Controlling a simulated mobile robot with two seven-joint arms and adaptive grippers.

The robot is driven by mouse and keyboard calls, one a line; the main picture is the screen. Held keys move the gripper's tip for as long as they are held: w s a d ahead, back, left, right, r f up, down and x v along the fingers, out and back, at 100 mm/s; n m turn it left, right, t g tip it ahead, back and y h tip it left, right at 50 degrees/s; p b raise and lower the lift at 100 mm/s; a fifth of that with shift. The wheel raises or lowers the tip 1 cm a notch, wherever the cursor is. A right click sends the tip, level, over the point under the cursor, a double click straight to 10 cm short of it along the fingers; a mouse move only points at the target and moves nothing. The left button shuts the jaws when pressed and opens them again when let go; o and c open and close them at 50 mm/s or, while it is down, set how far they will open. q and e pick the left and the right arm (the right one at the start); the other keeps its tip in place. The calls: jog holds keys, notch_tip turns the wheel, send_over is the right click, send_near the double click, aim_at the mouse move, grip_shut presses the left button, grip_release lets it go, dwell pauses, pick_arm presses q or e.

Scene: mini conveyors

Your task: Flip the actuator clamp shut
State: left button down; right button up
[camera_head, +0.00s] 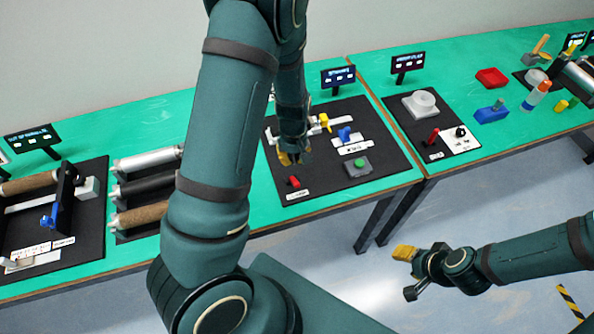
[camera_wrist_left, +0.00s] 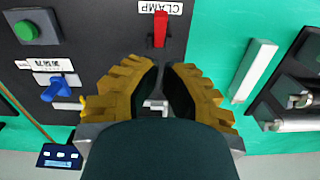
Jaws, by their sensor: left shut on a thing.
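The red clamp lever (camera_head: 293,181) lies at the front left of the black mat. It is at the top middle of the left wrist view (camera_wrist_left: 160,29), beside a CLAMP label (camera_wrist_left: 160,7). My left gripper (camera_head: 290,157) is low over the mat, just behind the red lever. In the left wrist view its yellow-backed fingers (camera_wrist_left: 160,72) are close together, and a grey metal piece (camera_wrist_left: 157,103) shows between them. The held part is mostly hidden by the fingers. My right gripper (camera_head: 408,272) is over the floor, with its fingers apart and nothing between them.
A green button box (camera_head: 359,166) and a blue-handled part (camera_head: 346,134) stand on the same mat, right of my left gripper. A yellow-tipped part (camera_head: 325,122) is behind. Rollers (camera_head: 148,186) lie to the left.

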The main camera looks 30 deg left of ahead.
pick_arm(q)
notch_tip(320, 180, up, 5)
jog(key=w+a+n, duration=0.1)
jog(key=w, duration=0.1)
jog(key=b, duration=0.1)
send_over(294, 182)
jog(key=w+a, duration=0.2)
jog(key=w, duration=0.2)
jog(key=f, duration=1)
jog(key=shift+s+a+f, duration=0.1)
jog(key=shift+s, duration=0.1)
jog(key=shift+s+d+f, duration=0.25)
jog(key=shift+d+f, duration=0.05)
jog(key=shift+f, duration=0.15)
jog(key=shift+s+d+f, duration=0.2)
jog(key=shift+d+f, duration=0.05)
jog(key=shift+f, duration=0.2)
jog(key=shift+s+d+f, duration=0.35)
jog(key=shift+d+f, duration=0.1)
jog(key=shift+f, duration=0.15)
